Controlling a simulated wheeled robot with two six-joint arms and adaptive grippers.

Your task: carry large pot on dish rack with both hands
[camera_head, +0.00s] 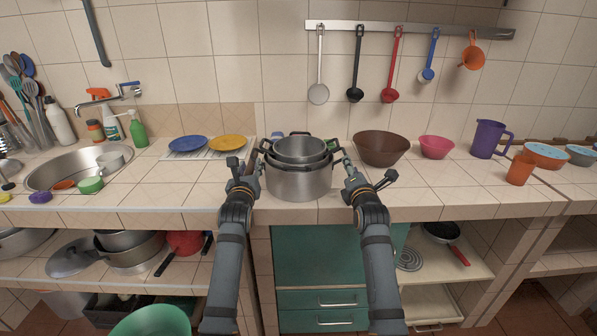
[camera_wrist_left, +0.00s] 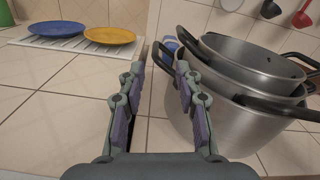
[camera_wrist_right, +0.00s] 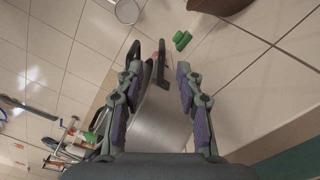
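The large steel pot (camera_head: 298,184) stands upright on the counter with smaller pots (camera_head: 300,149) nested inside. My left gripper (camera_head: 240,170) is open at the pot's left side. In the left wrist view, the pot's dark side handle (camera_wrist_left: 163,56) shows near and between my left fingertips (camera_wrist_left: 160,74). My right gripper (camera_head: 352,170) is open at the pot's right side. In the right wrist view, a dark handle (camera_wrist_right: 162,64) shows between my right fingertips (camera_wrist_right: 158,76). I cannot tell whether either gripper touches a handle. The white dish rack (camera_head: 204,155) lies to the left.
A blue plate (camera_head: 188,144) and a yellow plate (camera_head: 227,142) lie on the rack. A brown bowl (camera_head: 381,149) stands close right of the pot. The sink (camera_head: 40,181) is at the far left. Bare counter lies between rack and front edge.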

